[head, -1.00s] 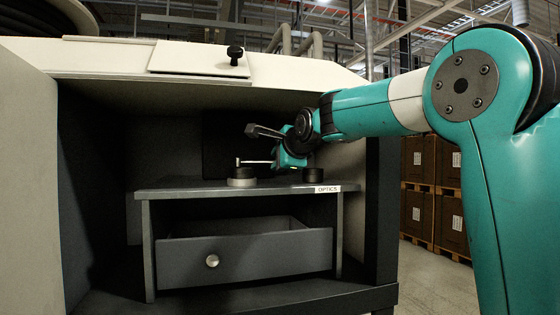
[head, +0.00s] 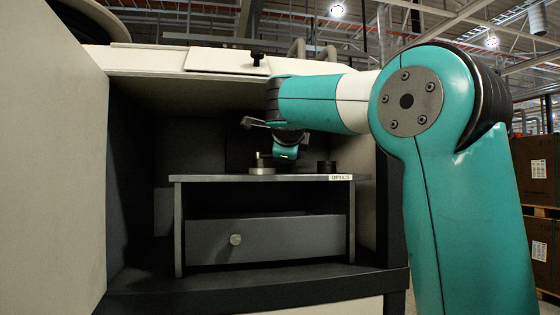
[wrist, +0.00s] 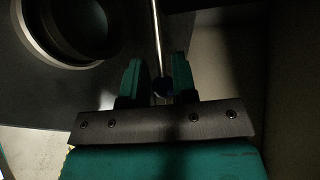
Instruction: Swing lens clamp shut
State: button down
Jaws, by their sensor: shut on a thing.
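The lens clamp shows in the wrist view as a thin metal rod (wrist: 156,38) with a dark knob (wrist: 161,88) at its end. The knob lies between the two green fingers of my gripper (wrist: 157,80), which is shut on it. In the head view my gripper (head: 286,154) is low over the shelf (head: 215,178) marked OPTICS, just right of a round grey seat (head: 262,171) with a small post. The rod is hard to make out there. A round dark opening with a pale rim (wrist: 45,45) shows at upper left in the wrist view.
A short dark cylinder (head: 326,167) stands on the shelf right of my gripper. Cabinet walls close in the sides, and an open door panel (head: 50,170) stands at left. Cartons (head: 540,180) are outside at right.

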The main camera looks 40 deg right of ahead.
jog(key=shift+w+a+f+b, duration=0.2)
jog(key=shift+a+b, duration=0.1)
jog(key=shift+a, duration=0.3)
jog(key=shift+f, duration=0.1)
jog(key=c, duration=1.4)
grip_release()
jog(key=shift+s, duration=0.1)
jog(key=o, duration=0.4)
jog(key=shift+d, duration=0.1)
jog(key=shift+o, duration=0.5)
jog(key=shift+r, duration=0.2)
jog(key=b+v, duration=0.1)
jog(key=v, duration=1.6)
jog(key=shift+a, duration=0.25)
